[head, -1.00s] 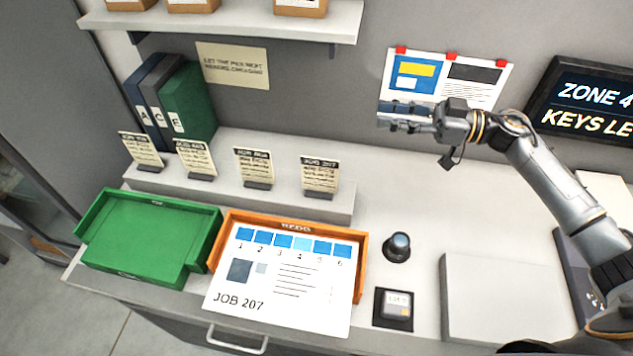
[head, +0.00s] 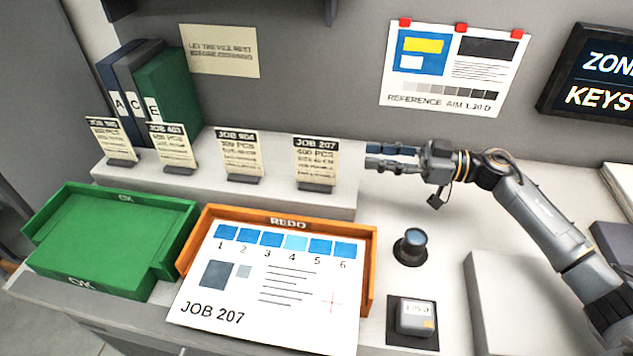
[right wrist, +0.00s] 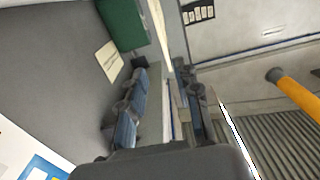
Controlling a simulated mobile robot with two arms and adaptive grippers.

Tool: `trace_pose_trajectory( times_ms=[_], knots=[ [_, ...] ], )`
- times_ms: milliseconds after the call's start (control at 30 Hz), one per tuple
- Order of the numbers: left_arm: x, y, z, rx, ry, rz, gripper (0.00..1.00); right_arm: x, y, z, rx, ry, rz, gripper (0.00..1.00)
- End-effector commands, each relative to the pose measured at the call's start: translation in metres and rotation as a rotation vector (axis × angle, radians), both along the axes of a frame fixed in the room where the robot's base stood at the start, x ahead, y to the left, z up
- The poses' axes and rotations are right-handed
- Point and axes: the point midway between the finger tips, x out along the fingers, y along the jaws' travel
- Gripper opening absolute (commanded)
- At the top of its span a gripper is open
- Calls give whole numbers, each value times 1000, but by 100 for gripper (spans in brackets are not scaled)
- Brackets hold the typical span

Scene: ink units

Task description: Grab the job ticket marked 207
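The job ticket marked 207 (head: 316,156) is a cream card with a dark header. It stands upright in a small dark holder at the right end of a raised grey ledge. My right gripper (head: 373,157) is just right of the ticket, fingers pointing left at it, apart from it and empty. In the right wrist view the two fingers (right wrist: 165,105) stand apart with a gap between them. My left gripper is not in view.
Ticket 504 (head: 240,155) and two more tickets stand left along the ledge. Green OK tray (head: 50,222) and orange REDO tray (head: 368,265), holding a JOB 207 sheet (head: 262,290), lie in front. Binders (head: 170,100) stand behind.

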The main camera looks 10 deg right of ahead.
Motion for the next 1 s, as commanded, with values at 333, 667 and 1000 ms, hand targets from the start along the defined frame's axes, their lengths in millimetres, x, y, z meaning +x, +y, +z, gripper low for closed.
trace_pose_trajectory(
  times_ms=[333, 667, 1000],
  knots=[
    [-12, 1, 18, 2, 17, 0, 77, 24, 59, 5, 3, -2, 0, 32],
    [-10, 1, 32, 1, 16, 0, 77, 30, 91, 6, 4, -2, 2, 32],
    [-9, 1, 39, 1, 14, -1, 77, 41, 118, 2, 0, -1, -1, 32]
  ],
)
